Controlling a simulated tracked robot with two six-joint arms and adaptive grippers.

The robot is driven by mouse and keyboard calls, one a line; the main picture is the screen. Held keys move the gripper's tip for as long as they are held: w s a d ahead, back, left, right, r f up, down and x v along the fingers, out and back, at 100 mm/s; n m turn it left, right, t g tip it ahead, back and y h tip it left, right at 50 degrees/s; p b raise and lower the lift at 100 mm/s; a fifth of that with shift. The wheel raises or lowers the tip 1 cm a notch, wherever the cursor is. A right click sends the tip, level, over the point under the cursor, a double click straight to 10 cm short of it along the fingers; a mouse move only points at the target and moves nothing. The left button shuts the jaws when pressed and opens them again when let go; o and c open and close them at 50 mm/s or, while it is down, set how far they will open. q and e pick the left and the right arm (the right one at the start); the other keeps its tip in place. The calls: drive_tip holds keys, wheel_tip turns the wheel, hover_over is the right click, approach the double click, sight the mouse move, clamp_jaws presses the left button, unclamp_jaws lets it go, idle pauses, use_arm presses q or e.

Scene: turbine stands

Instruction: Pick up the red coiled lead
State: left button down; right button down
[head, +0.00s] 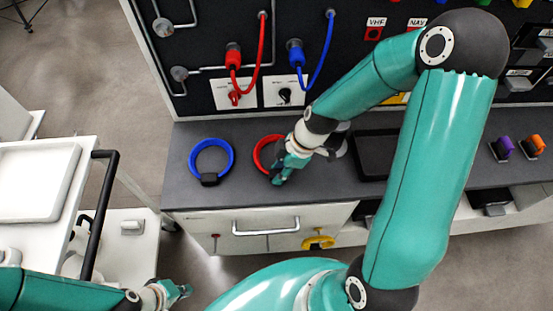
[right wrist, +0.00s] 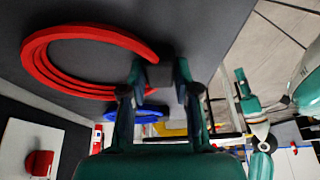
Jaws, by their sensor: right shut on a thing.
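The red coiled lead (head: 259,149) is at the grey counter, partly hidden by my right gripper in the head view. In the right wrist view the red coiled lead (right wrist: 40,60) shows as several stacked loops running up to a dark block between the fingers. My right gripper (head: 276,177) is shut on this dark block of the lead; its fingers also show in the right wrist view (right wrist: 160,76). I cannot tell whether the lead touches the counter. My left gripper (head: 184,291) is low at the left, away from the counter; its finger opening is unclear.
A blue coiled lead (head: 228,156) lies on the counter (head: 345,189) to the left. A dark tray (head: 376,154) is to the right. The panel behind carries a red plugged lead (head: 261,50) and a blue one (head: 328,55). A white cart (head: 85,160) stands at the left.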

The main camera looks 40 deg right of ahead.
idle(0.3)
wheel_tip(320, 180, up, 20)
drive_tip(key=p, duration=0.1)
idle(0.4)
drive_tip(key=c, duration=1.4)
unclamp_jaws()
drive_tip(key=shift+c, duration=0.2)
clamp_jaws()
